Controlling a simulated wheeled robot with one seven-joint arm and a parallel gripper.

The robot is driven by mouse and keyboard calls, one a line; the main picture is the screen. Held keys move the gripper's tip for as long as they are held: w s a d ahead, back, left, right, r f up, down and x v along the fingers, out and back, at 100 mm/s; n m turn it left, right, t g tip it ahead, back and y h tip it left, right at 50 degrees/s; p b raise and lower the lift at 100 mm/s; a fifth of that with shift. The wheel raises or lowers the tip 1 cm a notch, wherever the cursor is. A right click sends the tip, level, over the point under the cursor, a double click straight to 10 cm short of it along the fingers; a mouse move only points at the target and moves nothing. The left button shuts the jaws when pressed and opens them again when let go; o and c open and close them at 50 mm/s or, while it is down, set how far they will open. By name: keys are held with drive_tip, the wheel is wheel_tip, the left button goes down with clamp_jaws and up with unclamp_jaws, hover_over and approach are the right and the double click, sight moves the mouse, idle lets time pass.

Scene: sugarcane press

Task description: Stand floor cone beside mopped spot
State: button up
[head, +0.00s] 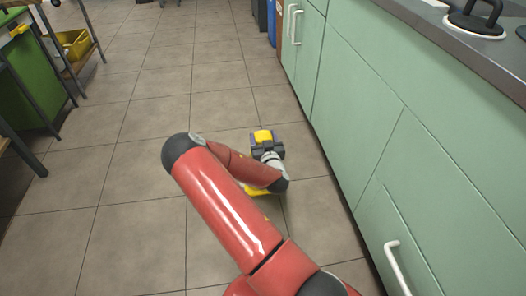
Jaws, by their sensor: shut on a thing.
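My gripper (267,148) is at the end of my red arm, low over the tiled floor near the green cabinets. It is shut on a yellow thing, which looks like the floor cone (263,135). A yellow patch shows at the gripper's far side, and more yellow shows below and left of my forearm. My arm hides the middle of the cone. I cannot tell whether its base touches the floor or whether it is upright. I cannot make out a mopped spot on the tiles; my arm covers part of the floor.
Green cabinets (360,110) with white handles run along the right under a dark counter (470,50). At the left stand a green-sided bench (30,75) and a shelf with a yellow bin (74,45). The tiled floor (130,130) between is clear.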

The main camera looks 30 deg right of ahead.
drive_tip(key=shift+f+b, duration=0.45)
drive_tip(key=shift+f, duration=2.2)
drive_tip(key=shift+f, duration=0.1)
drive_tip(key=o, duration=1.6)
drive_tip(key=shift+f, duration=0.1)
drive_tip(key=shift+o, duration=0.2)
